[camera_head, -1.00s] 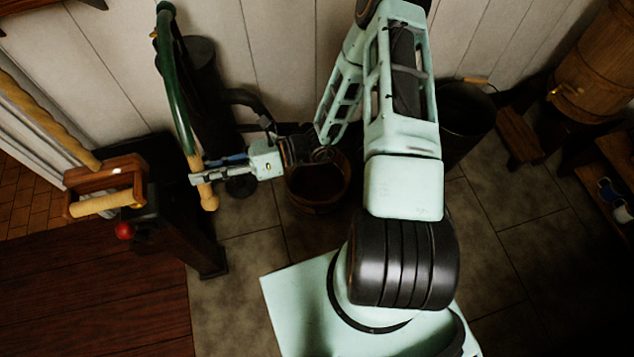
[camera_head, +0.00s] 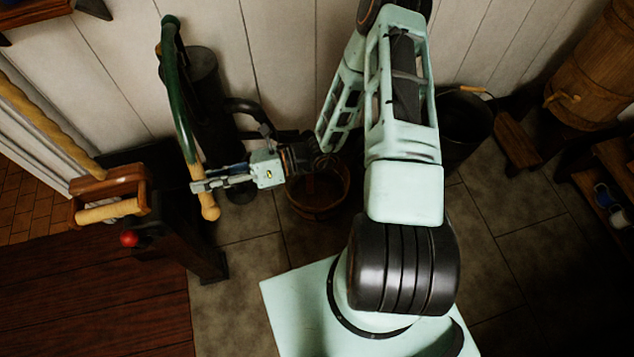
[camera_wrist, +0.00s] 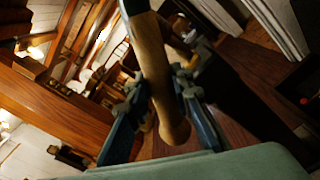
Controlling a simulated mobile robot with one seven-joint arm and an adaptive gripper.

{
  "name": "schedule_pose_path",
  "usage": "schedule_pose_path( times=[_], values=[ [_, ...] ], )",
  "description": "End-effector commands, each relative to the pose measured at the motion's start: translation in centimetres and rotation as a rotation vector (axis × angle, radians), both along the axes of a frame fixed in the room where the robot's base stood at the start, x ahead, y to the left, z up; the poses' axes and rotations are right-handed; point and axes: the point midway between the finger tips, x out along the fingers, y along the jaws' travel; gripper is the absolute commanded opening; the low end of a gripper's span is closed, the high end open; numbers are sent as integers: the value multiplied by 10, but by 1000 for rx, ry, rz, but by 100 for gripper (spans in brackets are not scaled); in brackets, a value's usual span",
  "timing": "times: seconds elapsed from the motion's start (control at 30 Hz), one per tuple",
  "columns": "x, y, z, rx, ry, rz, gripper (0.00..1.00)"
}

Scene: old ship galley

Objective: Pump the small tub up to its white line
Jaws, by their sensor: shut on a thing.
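A hand pump stands against the white wall, with a dark body (camera_head: 203,75) and a long curved green lever (camera_head: 178,95). The lever ends in a wooden handle (camera_head: 207,200). My gripper (camera_head: 200,186) is shut on that handle; the wrist view shows the wooden handle (camera_wrist: 153,75) between my fingers. The small wooden tub (camera_head: 320,200) stands on the floor to the right of the pump, below my wrist. My wrist partly covers it. Its inside is dark; I cannot make out the white line or the water level.
A dark wooden post with a red knob (camera_head: 129,239) and a wooden-handled frame (camera_head: 112,195) stand left of the lever. A black bucket (camera_head: 465,125), a small bench (camera_head: 517,140) and a barrel with a tap (camera_head: 590,75) are on the right. Tiled floor is open in front.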

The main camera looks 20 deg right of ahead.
Motion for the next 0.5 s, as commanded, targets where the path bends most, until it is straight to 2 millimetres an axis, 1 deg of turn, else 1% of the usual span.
schedule_pose_path(
  times=[0.03,0.2,0.3,0.4,0.5],
  values=[
    [-1,-1,20,11,24,-5,0],
    [-11,1,44,20,113,-6,0],
    [-17,1,58,24,165,-7,0],
    [-22,2,67,28,208,-7,0],
    [-25,2,70,29,231,-6,0]
  ],
)
